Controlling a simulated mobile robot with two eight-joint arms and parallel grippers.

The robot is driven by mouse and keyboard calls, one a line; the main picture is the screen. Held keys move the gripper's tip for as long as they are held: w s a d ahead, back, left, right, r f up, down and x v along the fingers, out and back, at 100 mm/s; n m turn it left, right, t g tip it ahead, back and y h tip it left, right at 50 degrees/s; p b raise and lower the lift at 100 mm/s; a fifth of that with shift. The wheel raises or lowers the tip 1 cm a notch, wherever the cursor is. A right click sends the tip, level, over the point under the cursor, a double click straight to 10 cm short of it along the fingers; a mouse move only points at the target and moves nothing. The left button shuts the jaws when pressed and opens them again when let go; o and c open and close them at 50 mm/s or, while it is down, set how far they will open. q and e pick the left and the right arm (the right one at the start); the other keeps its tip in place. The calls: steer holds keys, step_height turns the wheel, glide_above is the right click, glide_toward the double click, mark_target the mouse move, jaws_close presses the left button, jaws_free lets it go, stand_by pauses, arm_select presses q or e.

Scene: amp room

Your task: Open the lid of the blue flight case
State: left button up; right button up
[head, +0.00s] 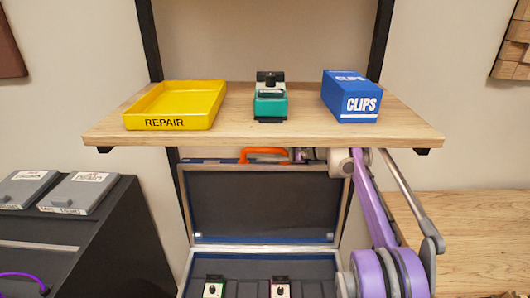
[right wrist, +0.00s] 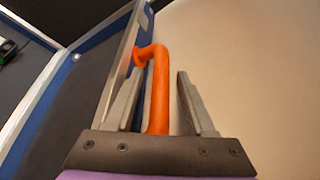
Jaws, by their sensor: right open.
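The blue flight case (head: 262,249) stands below the shelf. Its lid (head: 265,205) is raised, near upright, showing a dark lining inside a metal and blue frame. An orange handle (head: 263,155) shows at the lid's top edge, just under the shelf. In the right wrist view, the lid (right wrist: 88,90) is at left and the orange handle (right wrist: 159,85) rises between the fingers. My right gripper (right wrist: 161,76) is open with its fingers on either side of the handle. In the head view, the shelf partly hides that gripper. My left gripper is not in view.
A wooden shelf (head: 105,129) hangs close above the lid, bearing a yellow REPAIR tray (head: 175,104), a teal pedal (head: 270,105) and a blue CLIPS box (head: 351,98). Pedals (head: 215,287) lie in the case. A dark stand (head: 120,235) is left; a wooden bench (head: 475,225) is right.

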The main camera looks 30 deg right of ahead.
jaws_close()
stand_by(0.3)
stand_by(1.2)
